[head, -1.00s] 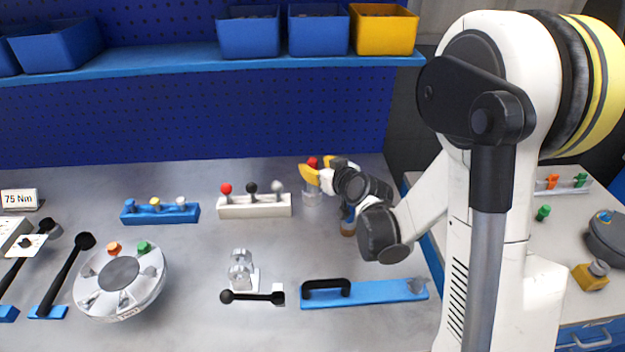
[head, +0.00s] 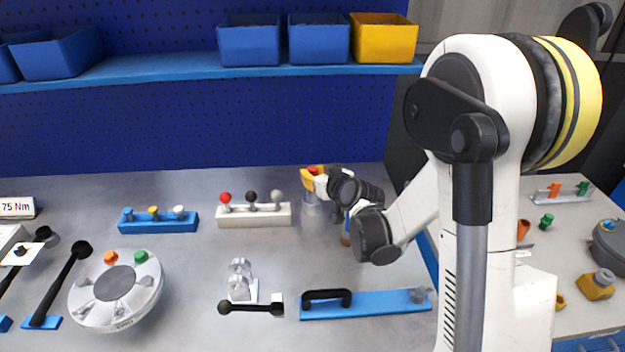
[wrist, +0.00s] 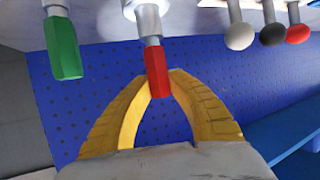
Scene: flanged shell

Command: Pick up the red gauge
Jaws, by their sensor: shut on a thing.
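The red gauge (wrist: 157,72) is a red hexagonal grip on a metal stem. In the wrist view its stem runs up into a pale round holder (wrist: 146,14). My gripper (wrist: 163,80) has its yellow fingers shut on the red grip. In the head view my gripper (head: 313,178) is at the back right of the bench, and only the red top of the gauge (head: 312,170) shows between the fingers. The gauge still appears upright at its holder (head: 312,206).
A green hexagonal piece (wrist: 62,45) hangs close beside in the wrist view. A white rack with red, black and grey knobs (head: 254,215) stands left of my gripper. A blue bar with a black handle (head: 385,303) lies in front. The pegboard (head: 200,125) rises behind.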

